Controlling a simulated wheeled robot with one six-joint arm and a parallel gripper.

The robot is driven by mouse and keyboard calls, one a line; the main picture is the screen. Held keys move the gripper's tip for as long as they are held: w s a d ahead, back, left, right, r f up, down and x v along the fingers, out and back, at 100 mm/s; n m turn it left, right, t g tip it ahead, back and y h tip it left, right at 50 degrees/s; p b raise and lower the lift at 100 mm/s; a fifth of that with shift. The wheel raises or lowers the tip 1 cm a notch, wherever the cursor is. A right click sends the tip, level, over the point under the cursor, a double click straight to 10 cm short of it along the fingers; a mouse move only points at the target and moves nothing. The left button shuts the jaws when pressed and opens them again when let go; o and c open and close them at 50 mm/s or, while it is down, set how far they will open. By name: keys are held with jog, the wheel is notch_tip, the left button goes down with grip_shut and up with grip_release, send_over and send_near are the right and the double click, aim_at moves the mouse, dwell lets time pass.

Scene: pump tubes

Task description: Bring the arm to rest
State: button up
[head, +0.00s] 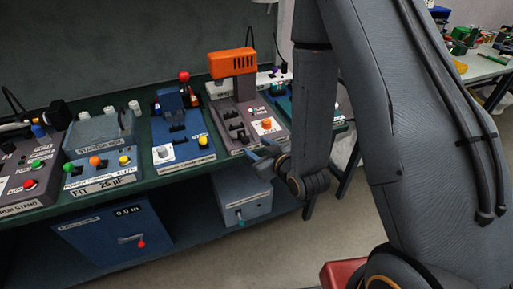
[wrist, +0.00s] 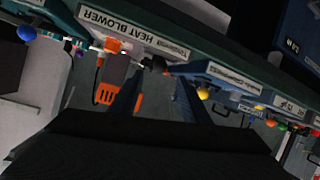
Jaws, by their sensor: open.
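My arm comes down from the top right of the head view, and my gripper (head: 262,157) hangs at the front edge of the bench, before the machine with the orange top. In the wrist view, which is turned upside down, my gripper (wrist: 160,85) shows two dark fingers spread apart with nothing between them. The heat blower (head: 234,112), a grey unit with an orange head, stands just behind the gripper; its label also shows in the wrist view (wrist: 133,33). Whether the fingers touch the bench edge cannot be told.
The green bench (head: 150,178) carries several machines, including a blue one (head: 180,130) with a red knob left of the blower. A blue cabinet (head: 112,232) and a grey-blue box (head: 243,198) sit on the lower shelf. Open floor (head: 280,255) lies in front.

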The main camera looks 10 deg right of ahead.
jog(key=s+d+r+m+g+h, duration=0.35)
jog(key=d+g, duration=0.25)
jog(key=d, duration=0.3)
jog(key=s+d+r+m+g+h, duration=0.1)
jog(key=s+d+r+g, duration=0.1)
jog(key=s, duration=0.4)
jog(key=s+d+r+m+g+h, duration=0.1)
jog(key=s+r+m+g, duration=0.1)
jog(key=s, duration=0.4)
notch_tip(320, 180, up, 2)
jog(key=shift+s+d+r+g+b, duration=0.15)
jog(key=shift+s+d+g+b, duration=0.2)
jog(key=shift+g, duration=0.25)
